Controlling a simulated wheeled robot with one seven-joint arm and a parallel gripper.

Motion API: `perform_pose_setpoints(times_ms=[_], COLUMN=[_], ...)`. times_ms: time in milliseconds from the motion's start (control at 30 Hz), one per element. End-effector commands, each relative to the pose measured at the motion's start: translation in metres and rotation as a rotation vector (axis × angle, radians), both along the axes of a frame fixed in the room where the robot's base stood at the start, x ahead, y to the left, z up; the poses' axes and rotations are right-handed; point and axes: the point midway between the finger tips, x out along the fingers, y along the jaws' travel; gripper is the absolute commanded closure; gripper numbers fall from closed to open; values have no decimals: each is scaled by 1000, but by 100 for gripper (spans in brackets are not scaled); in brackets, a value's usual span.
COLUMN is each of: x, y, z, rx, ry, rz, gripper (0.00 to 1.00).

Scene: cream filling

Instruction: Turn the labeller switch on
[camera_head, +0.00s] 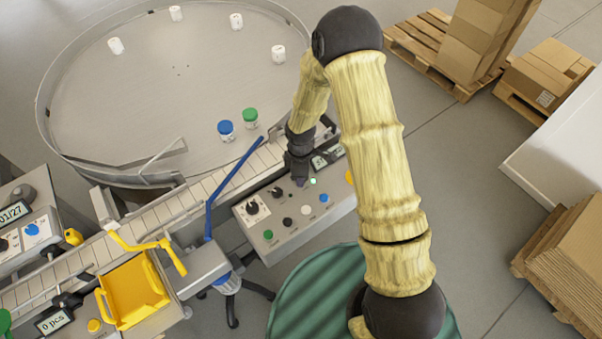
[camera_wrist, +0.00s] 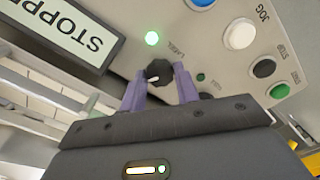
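The labeller switch (camera_wrist: 158,72) is a small dark knob on the grey control panel, with part of the lettering "LABEL" beside it. A lit green lamp (camera_wrist: 152,38) is close to it; its glow also shows in the head view (camera_head: 313,181). My gripper (camera_wrist: 159,82) has its two purple fingers on either side of the knob, and their tips appear to touch it. In the head view my gripper (camera_head: 300,180) is at the far part of the panel and hides the knob. The knob's exact angle is hard to read.
The panel (camera_head: 285,243) also carries other knobs and white, blue (camera_head: 324,198) and green (camera_head: 268,235) buttons. A display reading "STOPP…" (camera_wrist: 70,30) is beside the switch. The conveyor (camera_head: 150,215) and round turntable (camera_head: 160,80) with jars lie beyond the panel.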

Motion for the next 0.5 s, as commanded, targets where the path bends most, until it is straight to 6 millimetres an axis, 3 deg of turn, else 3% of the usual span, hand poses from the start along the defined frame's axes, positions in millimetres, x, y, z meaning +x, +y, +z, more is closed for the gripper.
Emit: perform_pose_setpoints(times_ms=[33,100,500], x=[2,1,1], y=[1,1,0], z=[1,1,5], rx=[4,3,1], ry=[-5,-4,-2], rz=[0,1,0], gripper=[60,48,48])
